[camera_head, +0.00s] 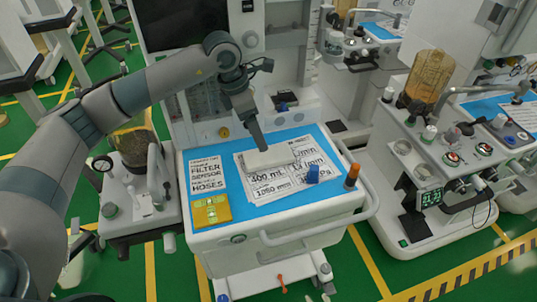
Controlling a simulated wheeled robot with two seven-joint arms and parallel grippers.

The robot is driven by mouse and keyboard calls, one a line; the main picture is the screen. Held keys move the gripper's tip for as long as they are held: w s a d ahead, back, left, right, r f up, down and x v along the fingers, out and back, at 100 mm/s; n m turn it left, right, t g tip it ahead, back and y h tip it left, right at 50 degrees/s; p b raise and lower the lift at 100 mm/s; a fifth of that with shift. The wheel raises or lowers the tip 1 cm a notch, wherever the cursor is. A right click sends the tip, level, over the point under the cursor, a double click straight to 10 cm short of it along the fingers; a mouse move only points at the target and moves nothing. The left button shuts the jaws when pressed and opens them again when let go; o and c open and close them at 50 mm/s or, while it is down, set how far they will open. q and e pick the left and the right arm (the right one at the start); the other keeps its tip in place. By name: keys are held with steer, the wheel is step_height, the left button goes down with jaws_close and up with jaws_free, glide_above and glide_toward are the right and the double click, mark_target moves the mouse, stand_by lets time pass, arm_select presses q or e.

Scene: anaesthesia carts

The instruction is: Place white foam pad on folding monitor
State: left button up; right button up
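A flat white block, which looks like the white foam pad (277,158), is over the printed sheets on the blue top of the middle cart. My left gripper (260,142) points down at the pad's upper side, with its fingertips at or touching it. The fingers overlap from this angle, so their opening and any grip are hidden. A large dark screen (180,22) stands upright at the back of the middle cart. A small lit display (430,198) hangs on the front of the right cart. I cannot tell which is the folding monitor. My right gripper is not in view.
Green floor (350,262) lies open between the carts.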

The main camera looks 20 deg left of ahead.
arm_select(q)
steer(key=p, duration=0.2)
glide_above(268, 155)
steer(key=s+a, duration=0.2)
steer(key=x, duration=0.4)
steer(key=shift+s+a+f, duration=0.15)
steer(key=shift+a+f, duration=0.15)
steer(key=shift+f, duration=0.2)
steer(key=shift+d+f, duration=0.1)
steer(key=shift+f, duration=0.35)
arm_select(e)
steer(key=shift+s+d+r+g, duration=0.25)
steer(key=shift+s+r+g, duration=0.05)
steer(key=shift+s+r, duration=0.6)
arm_select(q)
steer(key=shift+w+d+f+p, duration=0.15)
steer(key=shift+w+f+p, duration=0.1)
steer(key=shift+f+p, duration=0.15)
steer(key=p+x, duration=0.2)
steer(key=x, duration=0.1)
steer(key=shift+w, duration=0.1)
steer(key=shift+w+d+f, duration=0.1)
steer(key=shift+w+f, duration=0.05)
steer(key=shift+f, duration=0.45)
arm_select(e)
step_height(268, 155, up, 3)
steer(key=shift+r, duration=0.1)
arm_select(q)
steer(key=shift+c, duration=0.7)
steer(key=c, duration=1.1)
